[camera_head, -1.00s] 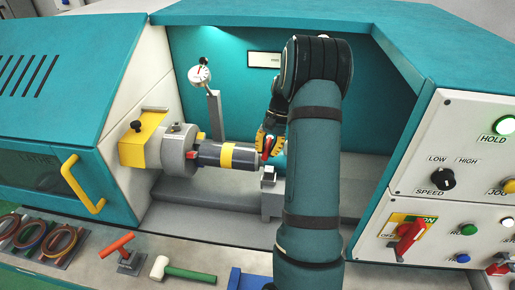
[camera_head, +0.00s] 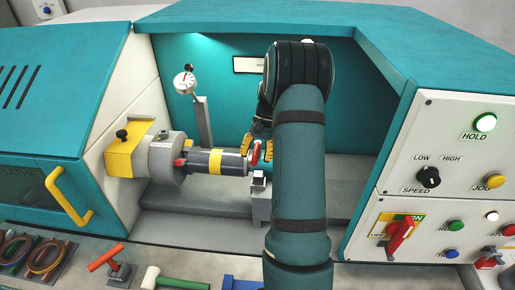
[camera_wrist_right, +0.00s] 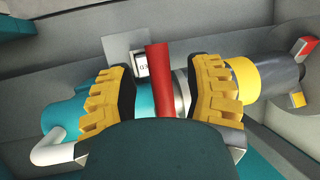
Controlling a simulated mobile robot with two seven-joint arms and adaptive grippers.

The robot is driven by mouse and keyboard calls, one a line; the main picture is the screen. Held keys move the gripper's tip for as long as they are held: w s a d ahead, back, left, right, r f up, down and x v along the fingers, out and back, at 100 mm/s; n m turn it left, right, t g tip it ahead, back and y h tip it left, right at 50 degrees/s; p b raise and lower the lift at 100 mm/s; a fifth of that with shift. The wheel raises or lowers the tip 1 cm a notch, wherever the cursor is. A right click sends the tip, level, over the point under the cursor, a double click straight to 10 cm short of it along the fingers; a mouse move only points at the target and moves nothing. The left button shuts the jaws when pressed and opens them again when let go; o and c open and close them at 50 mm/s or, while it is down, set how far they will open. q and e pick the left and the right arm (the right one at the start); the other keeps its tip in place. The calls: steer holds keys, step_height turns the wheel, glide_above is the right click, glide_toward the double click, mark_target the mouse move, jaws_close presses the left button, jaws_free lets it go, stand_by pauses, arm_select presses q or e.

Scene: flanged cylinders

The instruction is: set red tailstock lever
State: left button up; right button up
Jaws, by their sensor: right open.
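The red tailstock lever (camera_head: 255,153) stands at the right end of the grey cylinder, beside the teal tailstock. In the right wrist view the red lever (camera_wrist_right: 159,78) rises between the two yellow-padded fingers of my right gripper (camera_wrist_right: 162,95), with a gap on each side. My right gripper (camera_head: 258,140) is open around the lever; my arm hides much of it in the head view. The grey cylinder with a yellow band (camera_head: 216,162) is held in the chuck (camera_head: 166,160) at the left. My left gripper is not in view.
A dial gauge (camera_head: 185,80) on a post stands behind the cylinder. A control panel (camera_head: 450,165) with knobs and a red switch is at the right.

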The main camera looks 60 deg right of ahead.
steer(key=v, duration=1.2)
steer(key=shift+s+a+f, duration=0.1)
steer(key=shift+f, duration=0.05)
